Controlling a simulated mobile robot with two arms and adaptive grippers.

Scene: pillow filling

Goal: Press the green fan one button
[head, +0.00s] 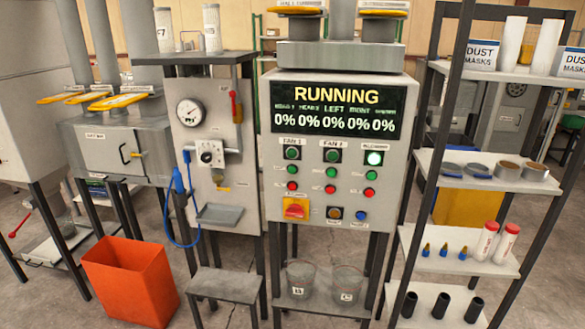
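A grey control panel (268,115) stands in the middle of the head view, its display reading RUNNING above several 0% values. Under the left label, which looks like FAN 1, is a dark green round lamp (292,153). Below it is a small green button (293,170), the fan one green button, with a red button (292,186) beneath. The FAN 2 column beside it has its own green button (331,172) and red button (330,188). The third column's lamp (374,158) glows bright. Neither of my grippers is in view, and nothing covers the buttons.
A red-and-yellow switch (296,209) and a blue button (361,215) sit lower on the panel. A gauge cabinet (212,165) with a blue hose stands left, a shelf rack (490,170) right. An orange bin (130,280) and small grey table (225,285) stand in front.

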